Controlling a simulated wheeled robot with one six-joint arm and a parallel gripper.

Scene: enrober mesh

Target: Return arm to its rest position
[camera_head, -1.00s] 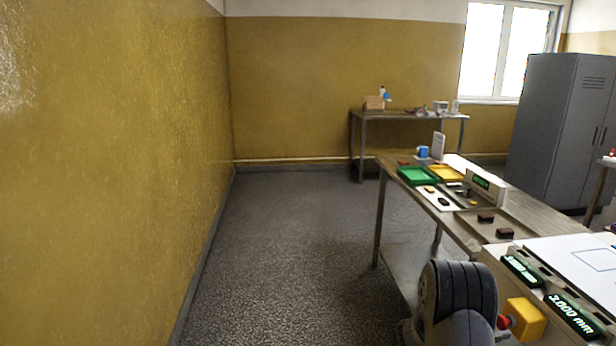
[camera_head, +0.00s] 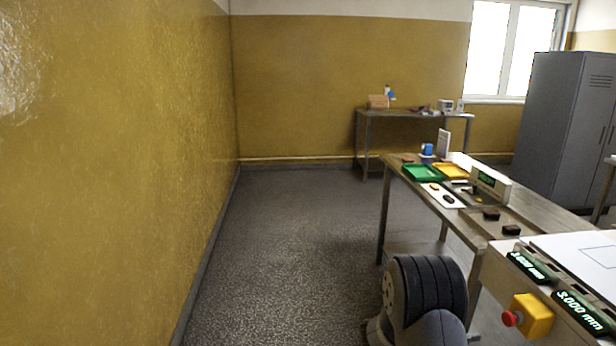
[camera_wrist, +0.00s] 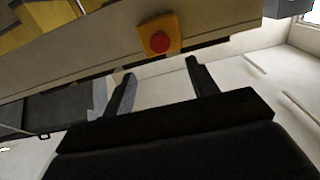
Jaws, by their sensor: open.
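My gripper (camera_wrist: 162,80) shows in the wrist view with its two dark fingers apart and nothing between them. Beyond the fingertips is the side of a pale machine with a red stop button (camera_wrist: 160,43) on a yellow box (camera_wrist: 173,27). In the head view my arm shows at the bottom, left of the machine; the gripper itself is not visible there. The red button (camera_head: 511,318) and yellow box (camera_head: 532,314) sit on the machine's front side, right of my arm. I cannot tell the exact gap between gripper and machine.
The machine has green displays (camera_head: 585,311) and a white top. A yellow wall (camera_head: 110,170) is on the left. The grey floor (camera_head: 285,250) between is clear.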

